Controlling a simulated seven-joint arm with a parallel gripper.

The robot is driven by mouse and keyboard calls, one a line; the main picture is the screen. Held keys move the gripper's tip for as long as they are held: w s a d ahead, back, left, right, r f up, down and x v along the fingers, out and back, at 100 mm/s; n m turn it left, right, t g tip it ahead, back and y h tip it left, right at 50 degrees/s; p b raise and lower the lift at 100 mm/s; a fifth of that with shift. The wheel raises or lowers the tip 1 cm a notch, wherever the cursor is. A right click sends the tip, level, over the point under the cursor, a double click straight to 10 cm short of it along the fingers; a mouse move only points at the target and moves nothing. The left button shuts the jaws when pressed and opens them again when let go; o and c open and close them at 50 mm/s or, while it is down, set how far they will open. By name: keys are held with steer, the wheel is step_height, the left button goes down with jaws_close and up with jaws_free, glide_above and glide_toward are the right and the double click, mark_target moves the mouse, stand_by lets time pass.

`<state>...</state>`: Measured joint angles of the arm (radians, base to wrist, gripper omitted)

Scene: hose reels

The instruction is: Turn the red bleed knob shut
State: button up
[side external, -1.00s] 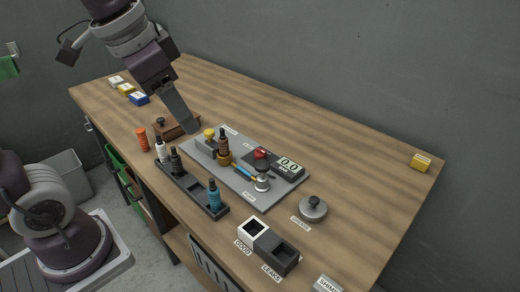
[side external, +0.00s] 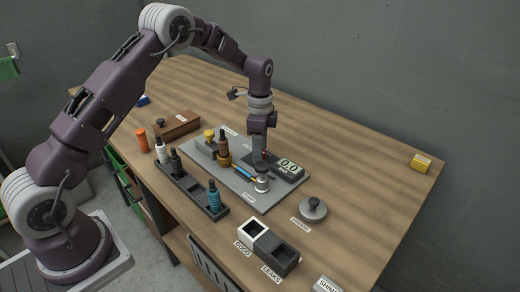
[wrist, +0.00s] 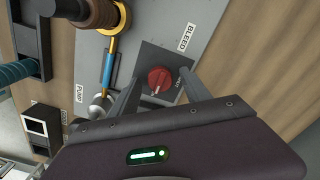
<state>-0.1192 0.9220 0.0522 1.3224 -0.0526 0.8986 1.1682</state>
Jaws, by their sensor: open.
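The red bleed knob (wrist: 160,79) sits on a dark square base beside a BLEED label (wrist: 187,37) in the wrist view. A pale mark shows on its face near its lower edge. My gripper (wrist: 161,74) is open, with one finger to each side of the knob and gaps between. I cannot tell whether the fingertips are down around the knob or still above it. In the side view my gripper (side external: 259,158) points down at the knob, which it mostly hides; only a bit of red shows.
A gauge reading 0.0 (side external: 289,165) stands right beside my gripper on the grey plate (side external: 208,166). A bottle rack (side external: 194,188) is in front.

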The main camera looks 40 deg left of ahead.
steer(key=shift+f, duration=0.25)
jaws_close()
steer(key=shift+n, duration=0.3)
steer(key=n, duration=0.3)
steer(key=shift+n, duration=0.3)
steer(key=n, duration=0.4)
steer(key=shift+n, duration=0.3)
steer(key=n, duration=0.4)
steer(key=shift+n, duration=2.5)
